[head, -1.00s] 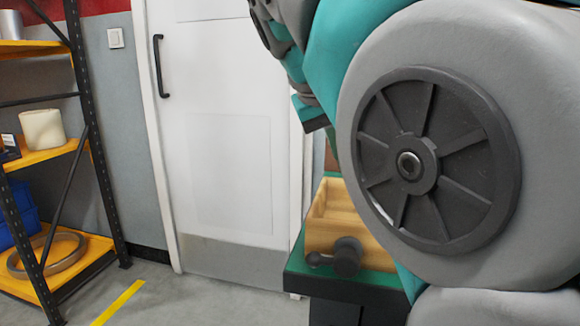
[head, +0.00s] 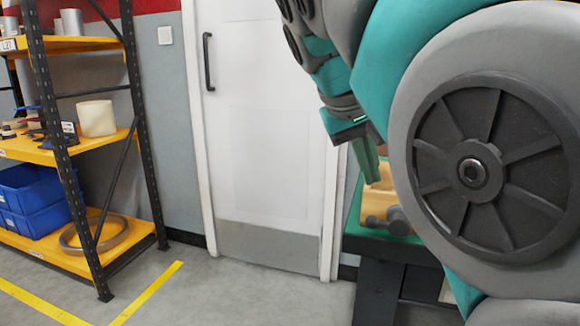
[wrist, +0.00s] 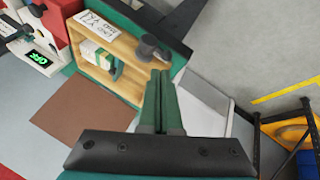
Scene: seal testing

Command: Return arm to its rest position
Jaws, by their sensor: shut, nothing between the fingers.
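My arm fills the right side of the head view, folded and raised, with grey and teal links. My gripper (head: 367,158) hangs from it in front of the door frame and beside the green bench. In the wrist view my gripper (wrist: 161,85) shows two green fingers pressed together, with nothing between them. The fingertips appear over the edge of a wooden box (wrist: 130,92); I cannot tell how far above it they are.
A device with a green display (wrist: 42,58) stands nearby. A yellow shelf rack (head: 150,230) is at left, a white door (head: 265,150) behind. Floor between is clear.

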